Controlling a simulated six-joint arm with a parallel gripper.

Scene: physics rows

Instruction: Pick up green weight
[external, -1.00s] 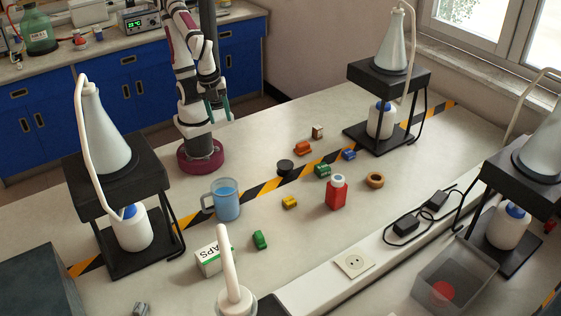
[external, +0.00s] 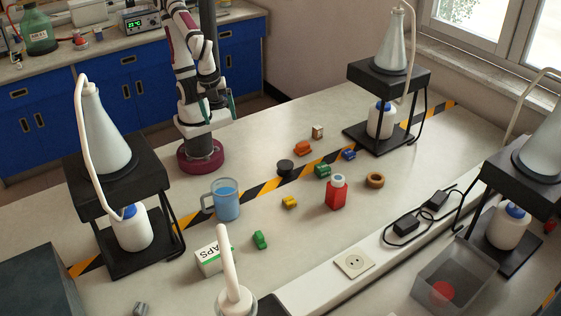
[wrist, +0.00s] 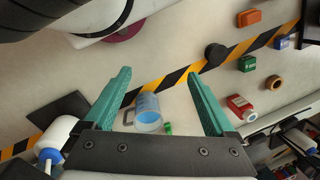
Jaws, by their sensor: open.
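Two green pieces are on the table. One small green piece (external: 260,240) lies beside the white box in the external view; in the wrist view it shows (wrist: 168,128) just right of the blue mug, partly hidden. I cannot tell which is the weight. My gripper (wrist: 159,73) is open and empty, with teal fingers spread wide. In the external view it hangs above the table's far side (external: 219,104), apart from both pieces.
A blue mug (external: 227,199), white box (external: 212,259), yellow piece (external: 289,202), red bottle (external: 336,196), black disc (external: 285,167) and wooden ring (external: 375,180) stand around. Flasks on black stands (external: 115,170) rise left and right. The middle table has free room between pieces.

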